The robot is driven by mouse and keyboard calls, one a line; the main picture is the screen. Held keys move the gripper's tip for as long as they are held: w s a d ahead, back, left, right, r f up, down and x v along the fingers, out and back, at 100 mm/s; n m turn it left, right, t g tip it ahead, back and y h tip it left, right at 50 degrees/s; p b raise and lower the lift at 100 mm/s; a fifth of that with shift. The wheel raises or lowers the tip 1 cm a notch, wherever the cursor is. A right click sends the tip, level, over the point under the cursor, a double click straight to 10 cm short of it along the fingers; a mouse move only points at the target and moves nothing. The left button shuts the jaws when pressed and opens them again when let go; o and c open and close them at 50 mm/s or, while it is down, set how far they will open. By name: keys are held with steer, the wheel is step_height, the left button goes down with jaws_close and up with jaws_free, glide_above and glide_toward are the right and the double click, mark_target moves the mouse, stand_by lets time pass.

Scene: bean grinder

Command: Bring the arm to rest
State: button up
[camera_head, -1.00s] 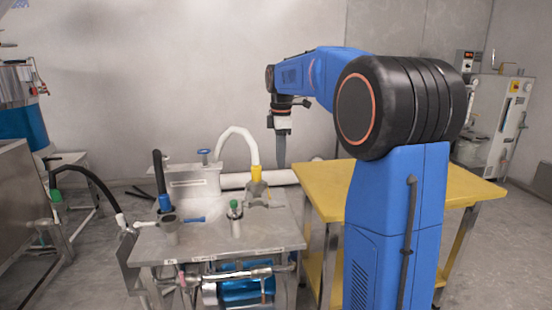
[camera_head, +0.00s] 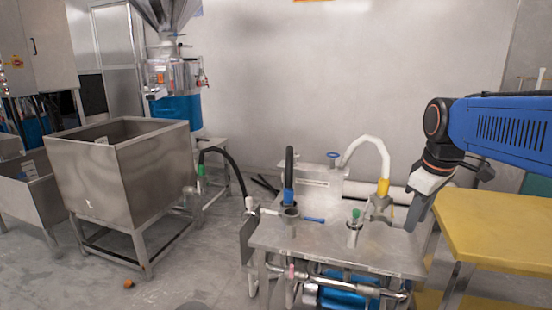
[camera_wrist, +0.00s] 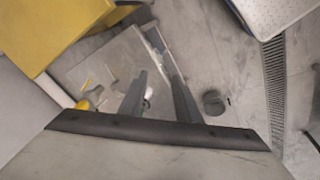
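My blue arm (camera_head: 505,130) reaches in from the right edge of the head view, its forearm roughly level. My gripper (camera_head: 411,226) hangs from the dark wrist, pointing down and slightly left, by the right end of the grey metal bench (camera_head: 385,255) and left of the yellow table (camera_head: 500,225). In the wrist view two dark fingers of the gripper (camera_wrist: 158,76) stand apart with nothing held between them. A small white thing shows between the fingers, lower down, and I cannot tell what it is. The rest of my arm is out of view.
The bench carries a white hose (camera_head: 365,143) with a yellow end (camera_head: 383,187), a black-handled fitting (camera_head: 289,180) and a green-topped piece (camera_head: 355,222). A steel bin (camera_head: 140,180) stands at left. A small orange thing (camera_head: 128,284) lies on open floor.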

steer(key=s+a+f+m+t, duration=0.1)
steer(key=s+a+f+m, duration=0.1)
steer(key=s+f, duration=0.4)
steer(key=s+a+f+m+t, duration=0.1)
steer(key=s+f+m, duration=0.4)
steer(key=s, duration=0.6)
steer(key=shift+s+a+f, duration=0.4)
steer(key=shift+a+f, duration=0.35)
steer(key=shift+a, duration=0.15)
